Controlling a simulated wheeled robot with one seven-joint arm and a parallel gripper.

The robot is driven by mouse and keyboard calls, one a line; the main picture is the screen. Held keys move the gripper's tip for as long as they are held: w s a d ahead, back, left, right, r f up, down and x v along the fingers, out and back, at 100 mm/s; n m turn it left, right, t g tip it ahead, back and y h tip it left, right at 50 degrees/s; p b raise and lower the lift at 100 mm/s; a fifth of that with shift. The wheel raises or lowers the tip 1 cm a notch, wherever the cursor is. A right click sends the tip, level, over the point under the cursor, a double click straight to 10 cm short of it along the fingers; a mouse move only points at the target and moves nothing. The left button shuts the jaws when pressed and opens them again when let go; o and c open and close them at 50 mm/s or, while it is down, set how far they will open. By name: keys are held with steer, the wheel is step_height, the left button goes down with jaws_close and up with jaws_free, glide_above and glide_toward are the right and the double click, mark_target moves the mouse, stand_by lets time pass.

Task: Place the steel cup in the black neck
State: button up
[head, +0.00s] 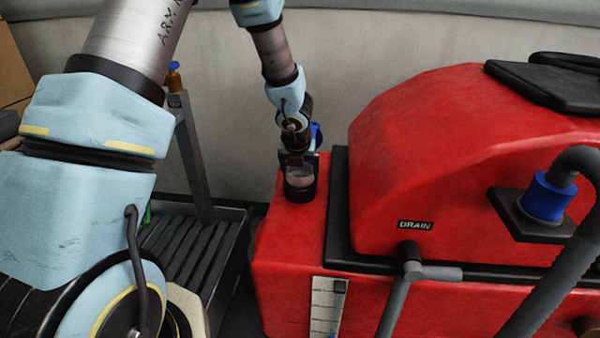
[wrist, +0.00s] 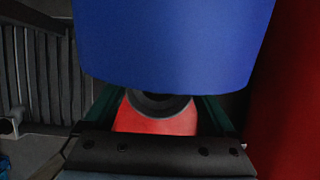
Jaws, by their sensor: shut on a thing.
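In the head view the steel cup (head: 299,179) shows as a pale grey piece at the black neck (head: 301,195), on the red tank's left top. My gripper (head: 299,167) points down and is shut on the cup from above, its fingers close over the neck. The cup's lower part is hidden by the neck's rim, and I cannot tell how deep it sits. In the wrist view, a dark round rim (wrist: 157,105) shows between my fingers, partly covered by a large blue part (wrist: 175,45). I cannot tell what the blue part belongs to.
The red domed tank (head: 450,165) rises to the right of the neck. A blue fitting (head: 547,198) with a grey hose sits farther right. A dark ribbed cart (head: 195,250) stands on the left. The pale wall (head: 340,60) is behind.

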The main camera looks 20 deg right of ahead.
steer(key=shift+s+a+f, duration=0.15)
steer(key=shift+s+f, duration=0.05)
steer(key=shift+f, duration=0.35)
steer(key=o, duration=1.2)
steer(key=shift+c, duration=0.2)
steer(key=shift+r+p, duration=0.3)
steer(key=shift+r, duration=0.15)
steer(key=p+v, duration=0.5)
steer(key=v, duration=0.7)
steer(key=a+r+n+y, duration=0.1)
steer(key=a+r+n, duration=0.1)
steer(key=a+n, duration=0.75)
steer(key=a+r+n+y, duration=0.2)
steer(key=a+n, duration=0.7)
steer(key=n, duration=0.1)
steer(key=s+a+r+n+g, duration=0.1)
steer(key=s+a+n, duration=0.2)
steer(key=n, duration=0.7)
steer(key=s+a+r+n+g+h, duration=0.1)
steer(key=s+a+n, duration=0.3)
steer(key=a+n, duration=0.4)
steer(key=n, duration=0.3)
